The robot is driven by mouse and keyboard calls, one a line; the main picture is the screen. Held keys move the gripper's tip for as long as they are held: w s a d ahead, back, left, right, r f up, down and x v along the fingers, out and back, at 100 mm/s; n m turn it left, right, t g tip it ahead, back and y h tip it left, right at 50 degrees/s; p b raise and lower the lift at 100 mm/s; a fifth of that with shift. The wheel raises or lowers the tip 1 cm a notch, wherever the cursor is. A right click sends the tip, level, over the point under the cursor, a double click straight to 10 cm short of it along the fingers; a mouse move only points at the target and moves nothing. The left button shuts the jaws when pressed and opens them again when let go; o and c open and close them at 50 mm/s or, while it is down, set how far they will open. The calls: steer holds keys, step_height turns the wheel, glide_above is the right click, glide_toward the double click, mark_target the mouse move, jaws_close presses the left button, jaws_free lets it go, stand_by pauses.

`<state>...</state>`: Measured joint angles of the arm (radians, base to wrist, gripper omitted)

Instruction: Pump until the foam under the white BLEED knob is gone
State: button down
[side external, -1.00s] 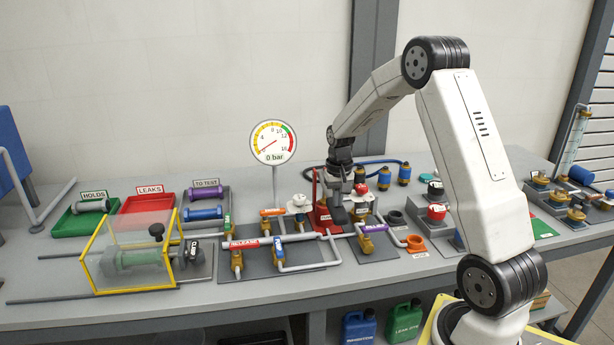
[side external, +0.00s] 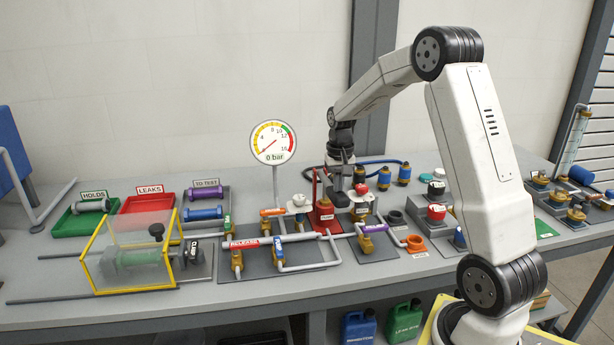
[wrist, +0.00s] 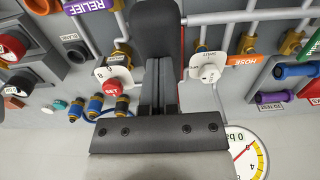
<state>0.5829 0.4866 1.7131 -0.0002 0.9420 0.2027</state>
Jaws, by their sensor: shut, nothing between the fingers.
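The red pump (side external: 324,217) stands on the bench with its red lever (side external: 314,185) upright. The white knob (side external: 299,200) sits on a white plate left of the pump; it also shows in the wrist view (wrist: 209,73). Any foam under it is too small or hidden to tell. My gripper (side external: 341,199) is shut and empty, pointing down close to the pump's right side; I cannot tell whether it touches. In the wrist view its dark fingers (wrist: 159,82) hide most of the pump. The gauge (side external: 273,143) reads 0 bar.
A red knob (side external: 361,188) on a similar plate stands close right of my gripper. A yellow-framed guard (side external: 128,252) stands at the left.

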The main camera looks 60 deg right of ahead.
steer(key=shift+r, duration=2.05)
steer(key=shift+r, duration=2.5)
steer(key=shift+a, duration=0.1)
steer(key=s+a+f+n+t, duration=0.1)
steer(key=s+a+f+n, duration=0.2)
steer(key=a, duration=0.5)
steer(key=s+a+f+n, duration=0.3)
steer(key=s+a+f, duration=0.1)
steer(key=a, duration=0.5)
steer(key=s+a+f+n+t, duration=0.1)
steer(key=s+a+f+n, duration=0.2)
steer(key=a+f, duration=0.3)
steer(key=s+a, duration=0.1)
steer(key=a, duration=0.1)
steer(key=shift+a+t, duration=0.3)
